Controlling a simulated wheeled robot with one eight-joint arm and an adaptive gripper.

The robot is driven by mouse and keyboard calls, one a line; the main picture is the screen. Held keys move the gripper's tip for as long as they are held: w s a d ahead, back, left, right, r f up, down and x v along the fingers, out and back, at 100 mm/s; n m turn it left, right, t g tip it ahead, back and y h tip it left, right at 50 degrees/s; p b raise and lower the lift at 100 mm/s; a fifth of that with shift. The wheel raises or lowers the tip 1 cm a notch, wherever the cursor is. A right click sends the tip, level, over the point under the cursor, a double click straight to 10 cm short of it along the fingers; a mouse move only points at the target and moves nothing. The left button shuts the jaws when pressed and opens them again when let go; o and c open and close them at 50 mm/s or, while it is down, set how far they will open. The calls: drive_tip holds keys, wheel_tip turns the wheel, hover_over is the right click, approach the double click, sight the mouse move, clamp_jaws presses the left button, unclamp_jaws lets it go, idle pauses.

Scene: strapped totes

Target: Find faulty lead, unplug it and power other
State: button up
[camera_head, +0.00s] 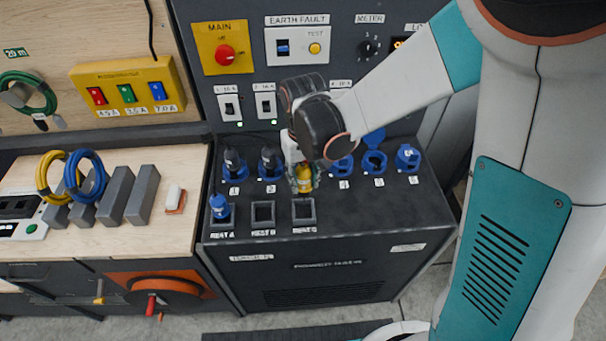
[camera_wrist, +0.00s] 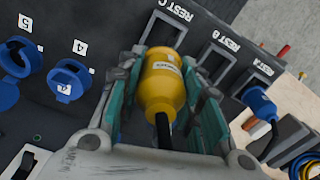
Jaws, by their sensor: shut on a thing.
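My gripper (camera_head: 303,178) is shut on a yellow plug (camera_head: 304,180), between the rack's socket row and REST C (camera_head: 304,211). In the wrist view the yellow plug (camera_wrist: 163,82) sits between the fingers, its black cable towards the camera. Socket 3 is hidden, so I cannot tell whether the plug touches it. Black plugs stand in socket 1 (camera_head: 234,160) and socket 2 (camera_head: 269,160). Blue sockets 4 (camera_head: 342,166), 5 (camera_head: 374,162) and 6 (camera_head: 407,157) hold no plug. A blue plug (camera_head: 219,206) stands in REST A. REST B (camera_head: 263,212) and REST C look empty.
The panel behind carries breaker switches (camera_head: 229,107), a red MAIN knob (camera_head: 225,52) and an EARTH FAULT unit (camera_head: 297,46). A yellow box (camera_head: 128,87) with coloured switches hangs left. The left bench holds grey blocks (camera_head: 141,195) and cable coils.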

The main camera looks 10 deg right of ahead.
sight(303, 192)
drive_tip(key=shift+f+b, duration=2.25)
drive_tip(key=shift+f, duration=0.95)
drive_tip(key=shift+f+b, duration=1.4)
drive_tip(key=shift+f, duration=0.15)
drive_tip(key=o, duration=1.2)
drive_tip(key=shift+o, duration=0.2)
drive_tip(key=shift+r, duration=0.1)
